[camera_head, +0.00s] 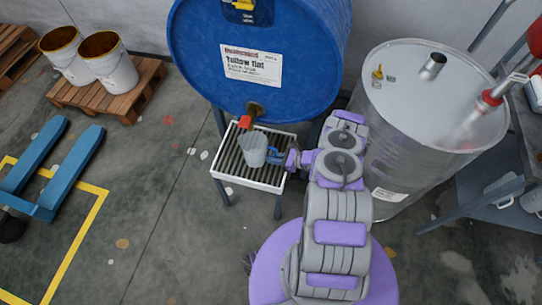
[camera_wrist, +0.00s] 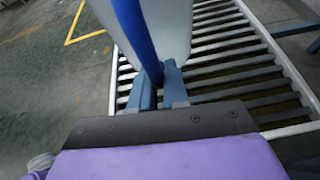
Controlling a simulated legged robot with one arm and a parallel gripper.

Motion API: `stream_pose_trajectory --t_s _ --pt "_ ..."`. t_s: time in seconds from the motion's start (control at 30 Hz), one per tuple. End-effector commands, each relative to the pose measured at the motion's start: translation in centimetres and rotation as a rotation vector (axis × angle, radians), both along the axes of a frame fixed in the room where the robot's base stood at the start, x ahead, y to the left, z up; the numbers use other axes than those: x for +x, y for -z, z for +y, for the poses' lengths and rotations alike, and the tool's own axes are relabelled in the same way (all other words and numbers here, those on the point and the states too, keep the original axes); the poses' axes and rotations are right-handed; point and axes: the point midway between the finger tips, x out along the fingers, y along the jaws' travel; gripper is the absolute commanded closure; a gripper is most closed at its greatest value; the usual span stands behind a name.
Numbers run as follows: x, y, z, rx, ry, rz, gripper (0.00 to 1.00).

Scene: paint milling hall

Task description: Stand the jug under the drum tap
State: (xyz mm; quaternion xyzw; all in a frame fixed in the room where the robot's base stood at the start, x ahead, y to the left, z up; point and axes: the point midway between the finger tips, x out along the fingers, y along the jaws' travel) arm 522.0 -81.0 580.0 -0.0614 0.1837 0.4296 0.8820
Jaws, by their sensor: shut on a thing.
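The pale grey jug (camera_head: 252,151) is upright over the slatted grate stand (camera_head: 219,175), just below the drum tap (camera_head: 245,121) in the head view. I cannot tell whether its base touches the slats. The tap has a red lever and sits low on the front of the blue drum (camera_head: 212,70). My gripper (camera_head: 277,158) is shut on the jug's blue handle, from the right side. In the wrist view the gripper (camera_wrist: 159,88) grips the foot of the handle (camera_wrist: 138,35), with the jug body (camera_wrist: 176,28) beyond it. The jug's mouth is partly hidden by the tap.
A large metal tank (camera_head: 395,130) stands close to the right of my arm. A blue-grey bench (camera_head: 490,200) with white jugs is at the far right. Two white buckets (camera_head: 110,68) stand on a pallet (camera_head: 125,104) at the left, with a blue pallet truck (camera_head: 50,170) nearby.

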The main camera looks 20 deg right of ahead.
Motion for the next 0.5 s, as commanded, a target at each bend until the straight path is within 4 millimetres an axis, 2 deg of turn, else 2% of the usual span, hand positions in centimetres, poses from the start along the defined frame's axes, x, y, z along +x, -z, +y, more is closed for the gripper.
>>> stream_pose_trajectory --t_s 0.1,0.2,0.43,0.5 --pt "2.1 0.4 -0.3 -0.001 -0.002 -0.003 1.00" --pt "3.2 0.5 -0.5 -0.002 0.000 -0.001 1.00" --pt "4.6 0.5 -0.6 -0.001 0.000 0.001 1.00" --pt "4.4 1.8 -0.6 0.002 0.001 0.004 1.00"
